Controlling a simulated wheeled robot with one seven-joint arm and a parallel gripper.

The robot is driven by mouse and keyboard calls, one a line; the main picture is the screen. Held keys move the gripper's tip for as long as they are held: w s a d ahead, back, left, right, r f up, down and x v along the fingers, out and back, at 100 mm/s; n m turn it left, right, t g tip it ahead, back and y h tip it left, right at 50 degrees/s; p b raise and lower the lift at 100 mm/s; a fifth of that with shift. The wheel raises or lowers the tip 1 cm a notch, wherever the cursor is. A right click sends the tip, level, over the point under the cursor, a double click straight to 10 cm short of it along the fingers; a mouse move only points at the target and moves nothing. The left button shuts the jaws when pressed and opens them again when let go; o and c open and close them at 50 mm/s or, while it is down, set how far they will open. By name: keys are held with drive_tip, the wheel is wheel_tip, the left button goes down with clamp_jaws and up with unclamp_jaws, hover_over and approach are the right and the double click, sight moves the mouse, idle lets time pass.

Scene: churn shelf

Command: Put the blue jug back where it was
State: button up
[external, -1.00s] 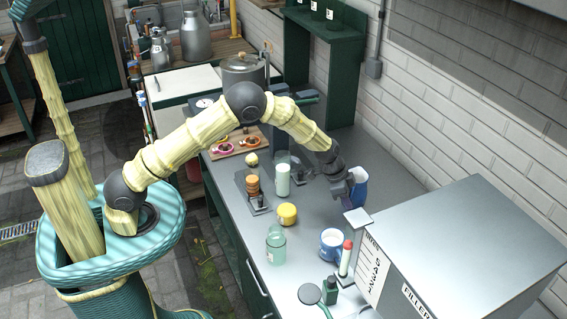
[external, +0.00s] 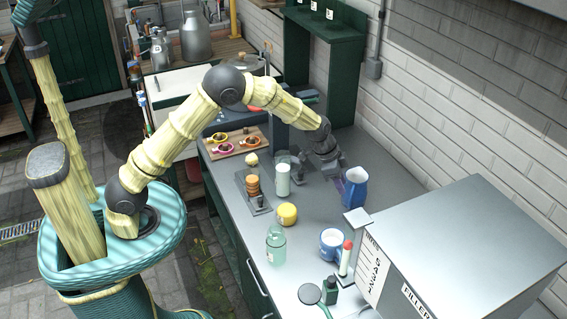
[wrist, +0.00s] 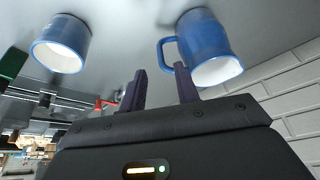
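The blue jug (external: 354,190) stands upright on the grey worktop, near the brick wall and behind the filler box. It also shows in the wrist view (wrist: 205,48), with its handle toward my fingers. My gripper (external: 337,170) is just to the left of the jug in the external view. In the wrist view my two fingers (wrist: 161,78) are spread apart with nothing between them, beside the jug's handle. I cannot tell whether a fingertip still touches the jug.
The large filler box (external: 450,240) fills the right.

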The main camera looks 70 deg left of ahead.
drive_tip(key=shift+v, duration=2.25)
drive_tip(key=s+a+n+y, duration=0.1)
drive_tip(key=s+a+n, duration=0.2)
drive_tip(key=s, duration=1.2)
drive_tip(key=s+a+n+g+y, duration=0.1)
drive_tip(key=s+a+n, duration=0.2)
drive_tip(key=s, duration=1.2)
drive_tip(key=shift+a+r+n, duration=0.3)
drive_tip(key=shift+a+r, duration=0.15)
drive_tip(key=shift+a, duration=0.05)
